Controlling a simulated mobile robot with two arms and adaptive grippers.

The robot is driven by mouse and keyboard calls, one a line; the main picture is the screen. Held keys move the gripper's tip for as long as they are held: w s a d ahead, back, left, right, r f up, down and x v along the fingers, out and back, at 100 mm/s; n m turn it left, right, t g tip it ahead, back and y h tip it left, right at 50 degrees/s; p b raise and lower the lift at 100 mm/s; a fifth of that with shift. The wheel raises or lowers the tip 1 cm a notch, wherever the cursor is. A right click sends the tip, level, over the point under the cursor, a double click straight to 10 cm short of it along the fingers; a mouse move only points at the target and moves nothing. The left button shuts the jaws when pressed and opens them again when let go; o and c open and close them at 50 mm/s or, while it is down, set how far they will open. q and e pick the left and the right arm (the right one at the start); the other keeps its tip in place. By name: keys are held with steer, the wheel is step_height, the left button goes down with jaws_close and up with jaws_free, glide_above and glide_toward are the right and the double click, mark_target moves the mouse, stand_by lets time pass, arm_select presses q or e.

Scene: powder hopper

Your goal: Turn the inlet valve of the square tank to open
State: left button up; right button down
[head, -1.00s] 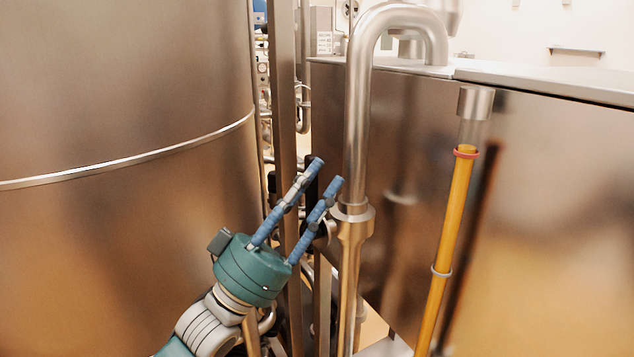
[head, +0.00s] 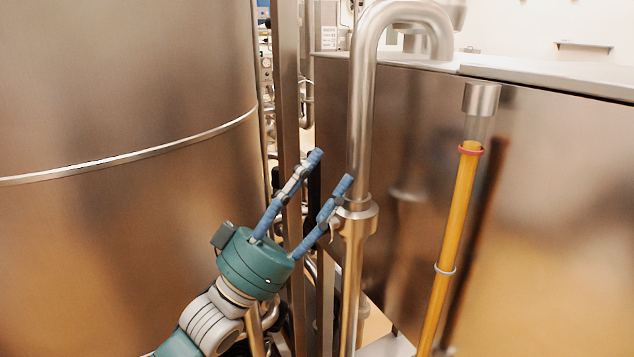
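The square tank (head: 570,190) fills the right side, with a bent steel inlet pipe (head: 361,120) running down in front of its left edge. A dark upright part (head: 314,185), possibly the valve's handle, shows behind my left gripper's fingers beside the pipe. The valve's setting cannot be made out. My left gripper (head: 331,169) is open, with two blue fingers apart and nothing visibly held. Its fingers point up and right, and the right finger overlaps the area just left of the pipe's collar (head: 357,213). Contact cannot be told. My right gripper is not in view.
A large round steel tank (head: 120,110) fills the left side. A steel post (head: 287,90) and thinner pipes stand in the narrow gap between the tanks. A yellow-filled sight tube (head: 456,220) runs along the square tank's front.

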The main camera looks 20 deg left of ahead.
arm_select(q)
steer(key=v, duration=1.2)
steer(key=shift+y, duration=0.3)
